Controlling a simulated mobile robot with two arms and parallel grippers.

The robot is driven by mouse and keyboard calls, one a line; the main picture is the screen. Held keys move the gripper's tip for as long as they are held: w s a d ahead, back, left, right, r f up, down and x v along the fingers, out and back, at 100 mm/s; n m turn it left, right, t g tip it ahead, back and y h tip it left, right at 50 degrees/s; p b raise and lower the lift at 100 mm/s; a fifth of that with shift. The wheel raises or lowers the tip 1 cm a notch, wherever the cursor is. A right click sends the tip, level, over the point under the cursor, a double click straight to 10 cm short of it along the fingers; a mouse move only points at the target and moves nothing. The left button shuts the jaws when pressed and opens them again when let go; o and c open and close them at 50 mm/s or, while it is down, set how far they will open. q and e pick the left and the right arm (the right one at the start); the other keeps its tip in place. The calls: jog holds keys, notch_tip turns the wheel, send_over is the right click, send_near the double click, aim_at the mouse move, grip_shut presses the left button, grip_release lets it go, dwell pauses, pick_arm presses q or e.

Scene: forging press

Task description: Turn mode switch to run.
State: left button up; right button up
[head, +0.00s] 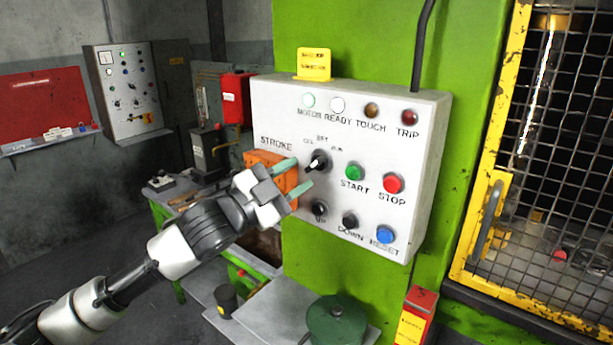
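The mode switch (320,161) is a black rotary knob with a pale handle on the white control panel (270,105). It sits under small labels, of which the middle one looks like SET. The handle is tilted, and I cannot tell for sure which label it points to. My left gripper (304,172) comes in from the lower left, with its two greenish fingers apart. The fingertips are just left of and below the knob, and nothing is between them. I cannot tell whether a fingertip touches the panel. My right gripper is not in view.
Near the knob are the green START button (354,172), the red STOP button (393,183), the blue RESET button (386,234) and two black buttons below. An orange box (262,160) is behind my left gripper. A yellow-framed mesh guard (550,130) stands at right.

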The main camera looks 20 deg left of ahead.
pick_arm(q)
jog(key=b+v, duration=0.3)
jog(key=v, duration=0.4)
jog(key=shift+s+a, duration=0.2)
jog(key=shift+f, duration=0.15)
